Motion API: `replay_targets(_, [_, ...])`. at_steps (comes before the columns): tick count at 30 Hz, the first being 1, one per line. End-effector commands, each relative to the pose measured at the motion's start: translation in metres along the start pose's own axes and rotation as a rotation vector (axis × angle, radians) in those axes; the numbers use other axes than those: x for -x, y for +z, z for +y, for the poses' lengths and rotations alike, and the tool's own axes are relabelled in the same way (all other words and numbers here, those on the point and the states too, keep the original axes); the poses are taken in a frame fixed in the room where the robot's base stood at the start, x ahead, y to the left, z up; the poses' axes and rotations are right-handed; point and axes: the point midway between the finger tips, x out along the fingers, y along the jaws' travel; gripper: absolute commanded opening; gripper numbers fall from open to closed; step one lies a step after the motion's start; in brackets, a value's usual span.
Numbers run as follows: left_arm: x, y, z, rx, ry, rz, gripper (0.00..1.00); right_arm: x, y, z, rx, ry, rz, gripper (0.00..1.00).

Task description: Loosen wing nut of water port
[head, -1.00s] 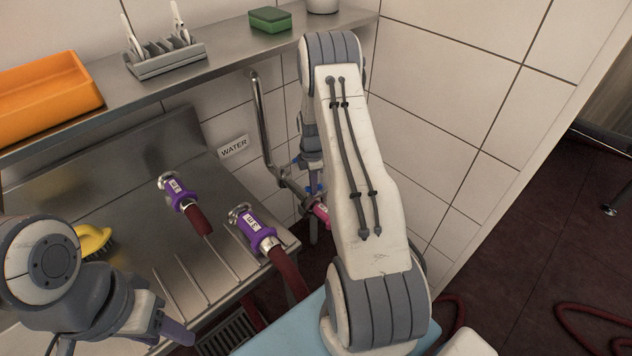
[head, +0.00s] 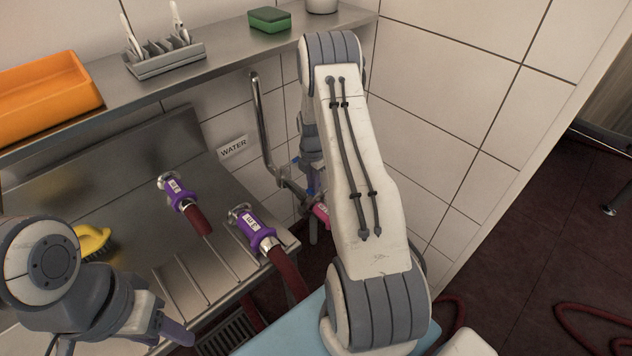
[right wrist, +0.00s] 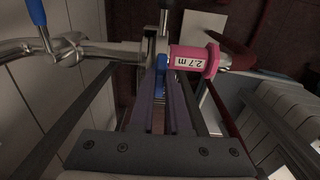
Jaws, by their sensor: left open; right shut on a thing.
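The water port is a steel pipe (head: 262,125) that comes down the tiled wall beside the WATER sign (head: 233,147). In the right wrist view the pipe (right wrist: 110,50) ends at a clamp joined to a pink hose coupling (right wrist: 193,62) marked 2.7 m. The coupling also shows in the head view (head: 321,214). My right gripper (right wrist: 162,92) is shut on the blue wing nut (right wrist: 160,84) at the clamp. My right arm hides most of this joint in the head view. My left gripper (head: 177,333) is open and empty at the lower left.
Two purple hose couplings (head: 174,189) (head: 254,227) lie on the steel drainboard. A yellow brush (head: 92,240) lies at left. A blue-handled valve (right wrist: 37,12) sits on the pipe.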

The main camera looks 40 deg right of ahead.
Motion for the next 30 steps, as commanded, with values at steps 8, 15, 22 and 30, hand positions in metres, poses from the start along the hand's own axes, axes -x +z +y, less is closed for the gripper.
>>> replay_targets(8, [0.0, 0.0, 0.0, 0.0, 0.0, 0.0, 0.5, 0.002, 0.004, 0.001, 0.002, 0.006, -0.008, 0.0])
replay_targets(15, [0.0, 0.0, 0.0, 0.0, 0.0, 0.0, 0.5, 0.002, 0.002, 0.002, 0.003, 0.005, -0.006, 0.45])
replay_targets(22, [0.0, 0.0, 0.0, 0.0, 0.0, 0.0, 0.5, 0.004, 0.001, 0.002, 0.003, 0.005, -0.004, 0.45])
replay_targets(30, [-0.005, 0.0, 0.0, 0.0, 0.0, 0.0, 0.5, 0.046, 0.001, 0.004, 0.003, 0.009, -0.007, 0.45])
